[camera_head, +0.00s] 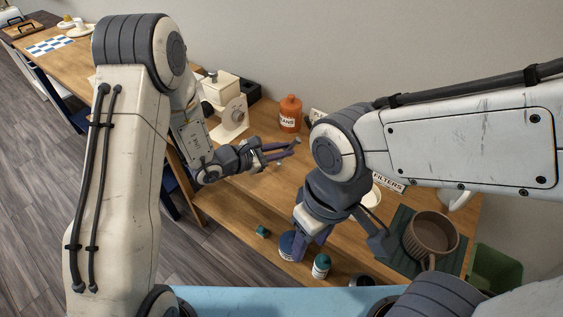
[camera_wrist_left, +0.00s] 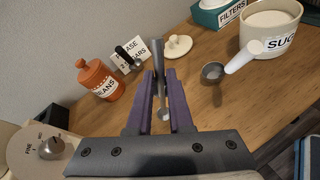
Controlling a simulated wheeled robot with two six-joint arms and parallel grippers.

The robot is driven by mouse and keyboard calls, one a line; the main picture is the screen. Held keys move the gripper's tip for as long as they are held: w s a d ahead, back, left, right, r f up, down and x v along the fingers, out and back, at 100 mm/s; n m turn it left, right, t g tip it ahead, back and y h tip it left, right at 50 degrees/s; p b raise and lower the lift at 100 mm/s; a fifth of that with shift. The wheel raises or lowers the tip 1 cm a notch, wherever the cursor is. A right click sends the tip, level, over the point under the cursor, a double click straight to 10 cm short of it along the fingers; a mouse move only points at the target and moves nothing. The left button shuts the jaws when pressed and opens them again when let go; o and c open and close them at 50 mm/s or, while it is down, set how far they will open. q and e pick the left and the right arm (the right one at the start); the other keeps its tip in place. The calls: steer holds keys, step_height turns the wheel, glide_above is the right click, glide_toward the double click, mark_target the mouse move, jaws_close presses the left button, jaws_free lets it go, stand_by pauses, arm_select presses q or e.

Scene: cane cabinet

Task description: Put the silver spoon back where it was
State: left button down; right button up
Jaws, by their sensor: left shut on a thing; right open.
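My left gripper (camera_head: 288,149) is over the wooden counter, in front of the orange beans jar. In the left wrist view its purple fingers (camera_wrist_left: 159,75) are shut on a slim silver spoon (camera_wrist_left: 157,52). The spoon stands out past the fingertips, and a small rounded silver end (camera_wrist_left: 164,114) shows between the fingers. My right gripper (camera_head: 340,248) is open and empty, pointing down near the counter's front, left of the brown mug.
The orange beans jar (camera_head: 290,113) stands behind, beside a cream grinder (camera_head: 230,115). In the wrist view are a sign (camera_wrist_left: 127,55), a pale lid (camera_wrist_left: 178,46), a filters box (camera_wrist_left: 215,14) and a sugar jar (camera_wrist_left: 269,36). The brown mug (camera_head: 431,237) stands at right on a dark mat (camera_head: 400,257).

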arm_select(q)
step_height(320, 180, down, 4)
steer(key=shift+f, duration=0.2)
steer(key=shift+f, duration=0.2)
steer(key=c, duration=0.8)
jaws_free()
steer(key=shift+r, duration=0.1)
